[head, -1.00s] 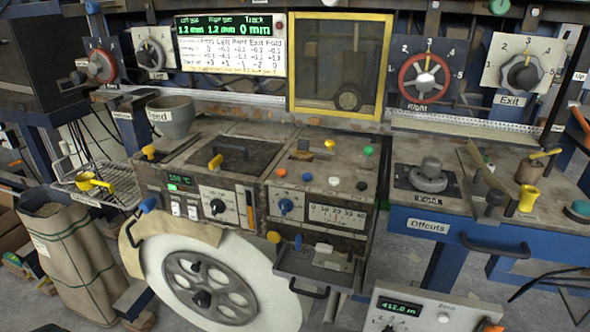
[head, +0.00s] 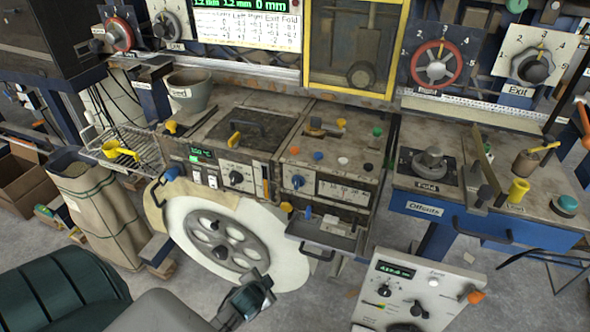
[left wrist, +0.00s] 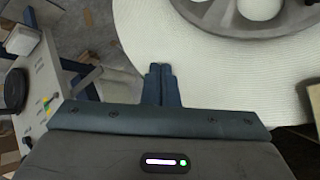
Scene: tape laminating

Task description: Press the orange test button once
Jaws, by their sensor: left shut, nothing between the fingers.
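No label reading "test" is legible. A larger orange knob (head: 475,296) stands at the right edge of the white control box (head: 455,283), front right. My left gripper (head: 262,283) is at the lower middle of the head view, in front of the white roll and apart from all of these. In the left wrist view its fingers (left wrist: 160,72) are together and empty, over the white roll (left wrist: 150,30). My right gripper is out of view.
The central console (head: 230,140) carries several knobs and switches. A small open drawer (head: 322,237) juts out below it. A blue-fronted Offcuts bench (head: 480,225) stands at right. A sack (head: 100,205) stands at left. Grey floor (head: 330,295) shows between roll and box.

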